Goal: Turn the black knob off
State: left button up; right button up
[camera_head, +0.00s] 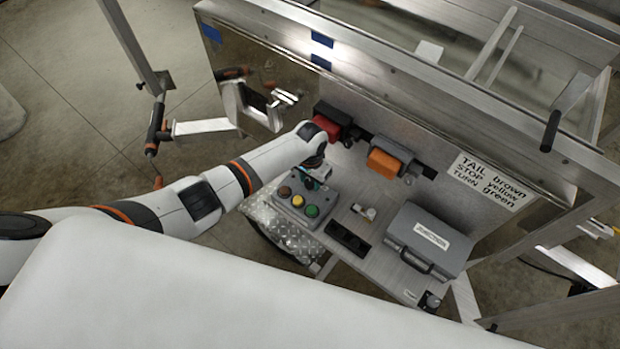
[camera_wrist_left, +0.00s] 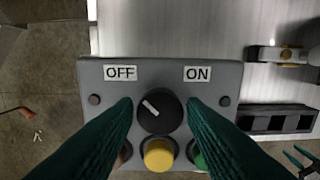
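The black knob (camera_wrist_left: 160,112) is on a grey control box (camera_wrist_left: 92,75) in the left wrist view. Its white mark slants up and left, toward the OFF label (camera_wrist_left: 120,73) and away from the ON label (camera_wrist_left: 197,73). My left gripper (camera_wrist_left: 160,108) is open, with one green finger on each side of the knob and a visible gap to it. In the head view the left gripper (camera_head: 318,174) is over the back of the control box (camera_head: 328,205) and hides the knob.
A black tray (camera_head: 347,239) and a grey case (camera_head: 430,238) stand to the right. Red (camera_head: 327,126) and orange (camera_head: 384,163) lamps are on the panel behind.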

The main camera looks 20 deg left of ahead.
aim_at(310, 182)
pick_arm(q)
jog(key=shift+o, duration=1.1)
notch_tip(310, 182, up, 12)
jog(key=b, duration=0.1)
